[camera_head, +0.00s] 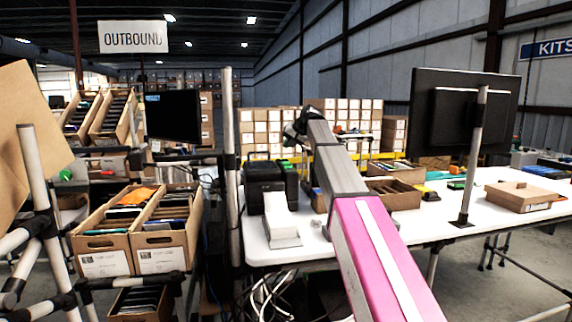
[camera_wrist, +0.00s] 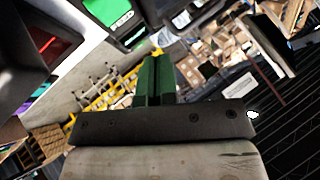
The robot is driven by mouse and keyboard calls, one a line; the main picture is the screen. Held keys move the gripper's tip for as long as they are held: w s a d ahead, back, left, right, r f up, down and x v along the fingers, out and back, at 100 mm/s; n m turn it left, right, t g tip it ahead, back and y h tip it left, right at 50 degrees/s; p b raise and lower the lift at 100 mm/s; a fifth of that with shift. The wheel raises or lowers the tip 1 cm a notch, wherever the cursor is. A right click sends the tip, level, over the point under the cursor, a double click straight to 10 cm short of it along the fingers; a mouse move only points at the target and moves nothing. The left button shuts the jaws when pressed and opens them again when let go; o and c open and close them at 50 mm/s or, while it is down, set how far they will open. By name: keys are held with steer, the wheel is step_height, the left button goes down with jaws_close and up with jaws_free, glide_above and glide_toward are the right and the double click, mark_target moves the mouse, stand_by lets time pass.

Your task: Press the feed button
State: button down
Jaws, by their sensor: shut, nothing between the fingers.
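A black boxy device (camera_head: 265,184), which looks like a printer, stands on the white table, left of my arm. A white strip or sloped white unit (camera_head: 281,218) is in front of it. No feed button can be made out in the head view. My gripper (camera_wrist: 155,65) has green fingers, closed together and empty in the wrist view. In the head view my arm reaches over the table and the fingers cannot be made out. A dark device with a bright green panel (camera_wrist: 111,13) lies past the fingertips, upper left in the wrist view; I cannot tell if it is the printer.
An open brown carton (camera_head: 395,193) is right of my arm on the table. A monitor on a pole (camera_head: 462,115) stands further right, near a flat brown box (camera_head: 523,196). Tilted cartons of files (camera_head: 163,255) fill the rack at left. A metal post (camera_head: 230,170) stands left of the printer.

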mark_target(286, 164)
steer(key=shift+f, duration=2.15)
steer(key=shift+f, duration=0.1)
steer(key=shift+f, duration=0.35)
